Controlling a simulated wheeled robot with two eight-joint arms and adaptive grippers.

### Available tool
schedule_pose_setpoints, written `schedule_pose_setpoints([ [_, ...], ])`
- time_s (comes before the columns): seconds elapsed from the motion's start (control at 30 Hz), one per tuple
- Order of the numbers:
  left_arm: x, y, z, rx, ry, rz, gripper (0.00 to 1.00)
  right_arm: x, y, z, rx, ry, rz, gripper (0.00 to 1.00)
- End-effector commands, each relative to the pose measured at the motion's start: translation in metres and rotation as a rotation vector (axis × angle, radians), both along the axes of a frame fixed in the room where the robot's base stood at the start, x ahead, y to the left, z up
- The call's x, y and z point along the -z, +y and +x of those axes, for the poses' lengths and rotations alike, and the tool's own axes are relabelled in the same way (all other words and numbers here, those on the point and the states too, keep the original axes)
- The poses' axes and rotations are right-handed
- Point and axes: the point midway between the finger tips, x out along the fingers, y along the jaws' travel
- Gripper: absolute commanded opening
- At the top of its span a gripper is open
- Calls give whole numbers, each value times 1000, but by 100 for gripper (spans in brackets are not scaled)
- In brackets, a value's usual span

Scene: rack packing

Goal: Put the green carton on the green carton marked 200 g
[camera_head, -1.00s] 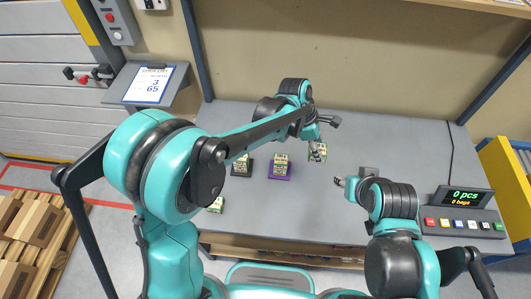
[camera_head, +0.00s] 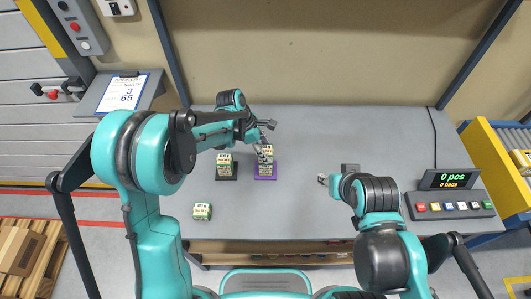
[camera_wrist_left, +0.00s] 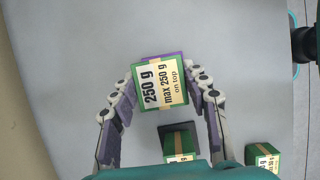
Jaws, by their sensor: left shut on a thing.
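A green carton (camera_wrist_left: 162,84) with a white label reading "250 g, max 250 g on top" sits between the fingers of my left gripper (camera_wrist_left: 163,92), which is shut on it. In the head view this held carton (camera_head: 267,149) is over the purple mat (camera_head: 265,177), above another green carton (camera_head: 265,168). Whether the two touch cannot be told. The wrist view hides the lower carton behind the held one. A third green carton (camera_head: 225,160) stands on a black mat to the left. The 200 g marking is not readable on either. My right gripper (camera_head: 322,180) is apart over the table.
Another green carton (camera_head: 202,211) stands near the table's front left. A counter display (camera_head: 450,179) with buttons sits at the right, and a clipboard (camera_head: 124,92) lies on the left stand. The grey table (camera_head: 340,130) is clear at the middle and back.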

Motion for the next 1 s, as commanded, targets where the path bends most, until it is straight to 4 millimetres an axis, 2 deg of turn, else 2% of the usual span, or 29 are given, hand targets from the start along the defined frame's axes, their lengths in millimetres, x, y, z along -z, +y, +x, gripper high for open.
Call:
schedule_pose_setpoints([
  [0.07,11,0,0,0,0,0,8,5,0,0,0,0,0,40],
  [0.43,15,0,0,0,0,0,8,8,0,0,0,0,0,40],
  [0.47,15,0,0,0,0,0,51,7,0,0,0,0,0,40],
  [0.5,14,0,0,0,0,0,62,7,0,0,0,0,0,40],
  [0.53,14,0,0,0,0,0,67,7,0,0,0,0,0,40],
  [0.87,12,0,0,-1,0,0,67,5,0,0,0,0,0,40],
  [1.0,-3,5,0,-2,0,0,67,-1,0,0,0,0,0,40],
])
